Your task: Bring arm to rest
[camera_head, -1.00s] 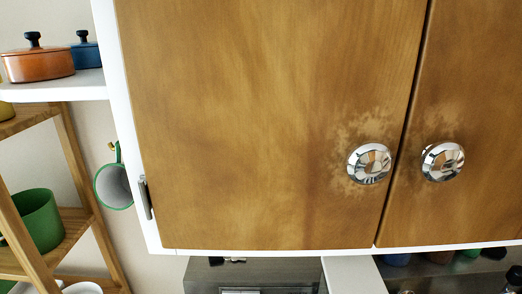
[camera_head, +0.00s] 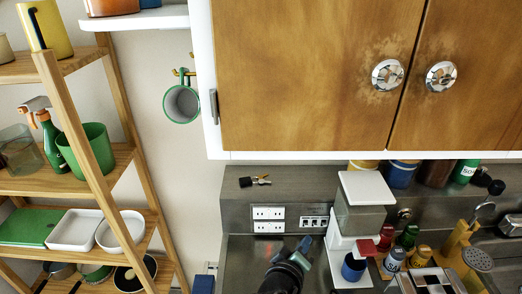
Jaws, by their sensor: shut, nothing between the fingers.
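What looks like the dark end of my arm with my gripper (camera_head: 300,252) shows at the bottom centre of the head view, cut off by the lower edge. Its blue-grey fingertips point up and away, in front of the grey counter unit. The gripper is shut and holds nothing that I can see. The rest of the arm is out of view.
Wooden cupboard doors (camera_head: 302,70) hang above, both closed. A green-rimmed mug (camera_head: 182,104) hangs on the wall. A wooden shelf rack (camera_head: 98,182) stands left. A white-lidded canister (camera_head: 362,205), jars and a chrome toaster (camera_head: 432,281) crowd the right.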

